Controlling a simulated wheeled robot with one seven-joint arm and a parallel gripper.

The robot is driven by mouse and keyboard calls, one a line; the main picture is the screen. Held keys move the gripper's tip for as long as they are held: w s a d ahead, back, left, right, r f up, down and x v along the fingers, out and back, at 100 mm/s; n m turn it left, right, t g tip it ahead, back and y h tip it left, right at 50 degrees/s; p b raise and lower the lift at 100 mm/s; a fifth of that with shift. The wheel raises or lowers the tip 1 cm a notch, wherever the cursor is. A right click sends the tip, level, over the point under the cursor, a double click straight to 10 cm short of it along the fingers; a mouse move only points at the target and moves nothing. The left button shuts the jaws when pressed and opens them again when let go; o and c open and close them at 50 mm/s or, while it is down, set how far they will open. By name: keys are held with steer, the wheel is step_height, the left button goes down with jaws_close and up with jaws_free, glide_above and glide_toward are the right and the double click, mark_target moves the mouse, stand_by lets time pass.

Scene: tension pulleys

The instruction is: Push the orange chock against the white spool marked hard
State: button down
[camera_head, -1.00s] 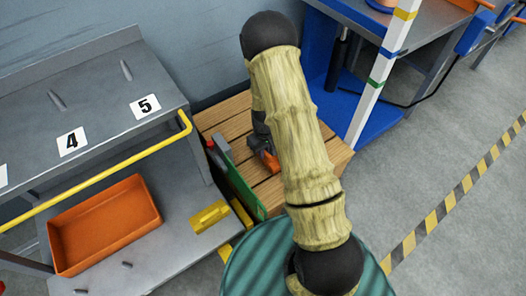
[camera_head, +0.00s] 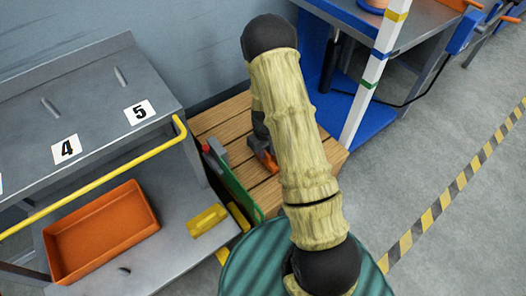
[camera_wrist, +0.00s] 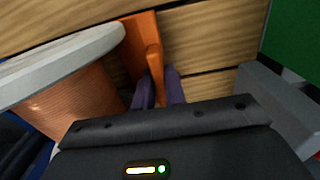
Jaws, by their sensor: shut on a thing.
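In the wrist view, my gripper (camera_wrist: 159,92) is shut on the orange chock (camera_wrist: 152,42) at its upright fin. The chock rests on the wooden slats. A spool with a whitish flange (camera_wrist: 70,60) and copper-coloured winding (camera_wrist: 80,108) stands just left of the chock, its flange partly covering the chock's left side. I cannot tell whether they touch, and no mark is readable on the spool. In the head view, a small part of the orange chock (camera_head: 268,160) shows beside my arm, which hides the spool.
The wooden pallet (camera_head: 228,122) has a green board (camera_head: 234,180) along its left side, with a grey block (camera_head: 216,149) near it. A shelf unit with an orange tray (camera_head: 102,232) stands left. A striped post (camera_head: 372,75) and blue base are right. Open floor lies farther right.

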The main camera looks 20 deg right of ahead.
steer(key=shift+w+d, duration=0.1)
steer(key=shift+d, duration=0.2)
steer(key=c, duration=1.4)
jaws_free()
steer(key=shift+o, duration=0.2)
step_height(320, 180, up, 17)
steer(key=p, duration=0.9)
steer(key=shift+r, duration=0.2)
